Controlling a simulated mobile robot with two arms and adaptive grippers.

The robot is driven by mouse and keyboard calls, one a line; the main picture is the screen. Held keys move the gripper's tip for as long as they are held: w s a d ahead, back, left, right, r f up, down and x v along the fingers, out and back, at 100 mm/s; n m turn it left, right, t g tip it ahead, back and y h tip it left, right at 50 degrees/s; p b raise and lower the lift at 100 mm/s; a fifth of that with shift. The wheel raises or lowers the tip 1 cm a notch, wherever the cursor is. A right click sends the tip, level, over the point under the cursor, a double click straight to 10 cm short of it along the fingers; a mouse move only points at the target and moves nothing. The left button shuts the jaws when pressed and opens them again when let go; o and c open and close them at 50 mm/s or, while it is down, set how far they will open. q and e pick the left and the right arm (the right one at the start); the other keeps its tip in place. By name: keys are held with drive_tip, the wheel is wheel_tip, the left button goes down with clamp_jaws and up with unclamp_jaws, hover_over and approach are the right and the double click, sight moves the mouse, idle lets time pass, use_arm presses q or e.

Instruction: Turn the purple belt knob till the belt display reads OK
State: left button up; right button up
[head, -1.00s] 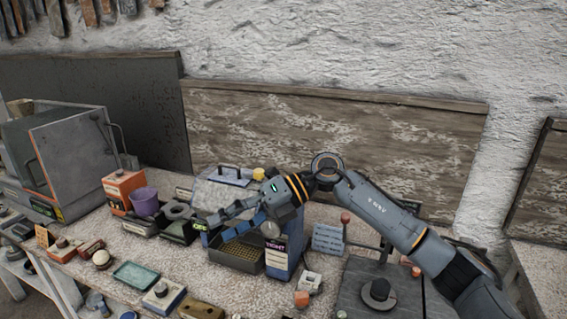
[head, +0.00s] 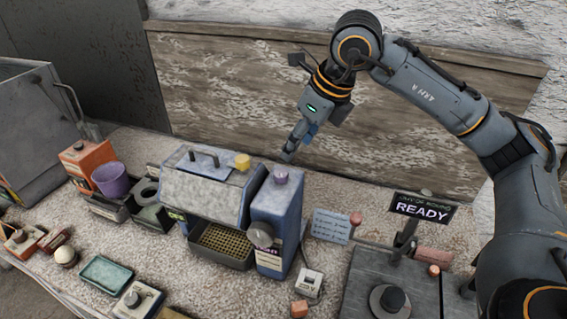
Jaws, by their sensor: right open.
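The purple belt knob (head: 281,175) sits on top of the upright blue housing (head: 280,212). My right gripper (head: 290,153) is above the knob, pointing down, apart from it and holding nothing. Its fingers are seen nearly edge-on. A small label or display (head: 269,258) is on the front of the blue housing, below a grey round dial; its text is too small to read now. My left gripper is not in view.
The blue machine with a yellow knob (head: 242,161) and mesh tray (head: 222,244) adjoins the housing. A purple cup (head: 112,180) stands at left. A sign reading READY (head: 422,208) stands at right, with a note card (head: 331,225) nearer. The wooden board is behind.

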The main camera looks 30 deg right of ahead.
sight(282, 173)
drive_tip(key=p+x, duration=0.2)
drive_tip(key=x, duration=0.7)
drive_tip(key=shift+w, duration=0.1)
drive_tip(key=shift+f, duration=0.2)
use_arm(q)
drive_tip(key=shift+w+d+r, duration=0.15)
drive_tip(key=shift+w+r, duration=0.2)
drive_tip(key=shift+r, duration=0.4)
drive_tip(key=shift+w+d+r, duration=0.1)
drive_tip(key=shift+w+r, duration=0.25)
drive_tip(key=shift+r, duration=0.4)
use_arm(e)
drive_tip(key=shift+w+f, duration=0.15)
drive_tip(key=shift+f, duration=0.05)
drive_tip(key=shift+c, duration=0.4)
clamp_jaws()
